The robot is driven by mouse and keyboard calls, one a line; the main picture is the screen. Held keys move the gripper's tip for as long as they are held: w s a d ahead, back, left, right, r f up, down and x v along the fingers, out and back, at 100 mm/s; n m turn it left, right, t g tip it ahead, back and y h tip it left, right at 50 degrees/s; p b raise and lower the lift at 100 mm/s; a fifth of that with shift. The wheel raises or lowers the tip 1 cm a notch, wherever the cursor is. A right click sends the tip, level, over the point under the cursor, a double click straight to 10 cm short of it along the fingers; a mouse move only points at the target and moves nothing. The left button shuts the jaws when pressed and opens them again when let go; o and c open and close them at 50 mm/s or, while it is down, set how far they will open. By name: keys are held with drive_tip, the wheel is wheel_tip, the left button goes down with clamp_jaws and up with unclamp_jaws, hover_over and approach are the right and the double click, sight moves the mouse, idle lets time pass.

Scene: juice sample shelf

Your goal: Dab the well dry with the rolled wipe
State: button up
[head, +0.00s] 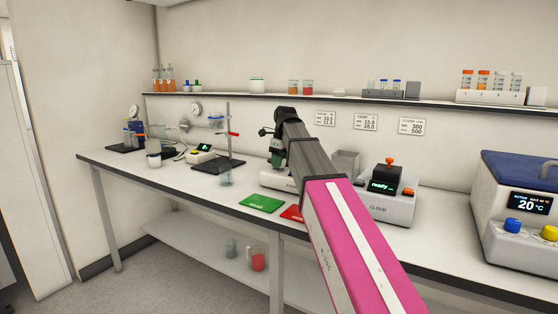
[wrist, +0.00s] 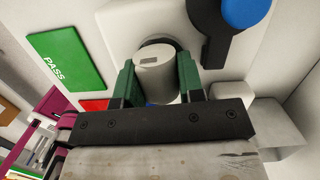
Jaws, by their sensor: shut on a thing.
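My gripper (wrist: 156,85) has green fingers shut on a pale grey-white cylinder, which looks like the rolled wipe (wrist: 155,72). It has a small grey mark on its visible end. In the wrist view a dark ring (wrist: 176,43), perhaps the rim of the well, shows just behind the cylinder on a white instrument (wrist: 115,20). The inside of the well is hidden, and I cannot tell whether the wipe touches it. In the head view my gripper (head: 277,158) is over the white instrument (head: 274,180), mostly behind my arm.
A dark arm with a blue disc (wrist: 245,10) is close to the right of the gripper. A green PASS card (head: 261,203) and a red card (head: 291,212) lie in front of the instrument. A cloud meter reading "ready" (head: 396,212) stands to the right; a clamp stand (head: 228,135) is left.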

drive_tip(key=shift+f, duration=0.3)
idle(0.7)
drive_tip(key=shift+w+d+r, duration=0.1)
drive_tip(key=shift+w+d, duration=0.1)
drive_tip(key=shift+w, duration=0.15)
drive_tip(key=shift+s+a, duration=0.45)
drive_tip(key=shift+s, duration=0.25)
drive_tip(key=shift+w+a+f, duration=0.1)
drive_tip(key=shift+w+f, duration=0.1)
drive_tip(key=shift+w, duration=0.35)
idle(0.4)
drive_tip(key=shift+s+d, duration=0.25)
drive_tip(key=shift+d, duration=0.15)
drive_tip(key=shift+s+d, duration=0.2)
drive_tip(key=shift+d, duration=0.05)
drive_tip(key=shift+r, duration=0.1)
drive_tip(key=shift+w+a, duration=0.1)
drive_tip(key=shift+w, duration=0.5)
drive_tip(key=shift+s+a, duration=0.1)
drive_tip(key=shift+s, duration=0.1)
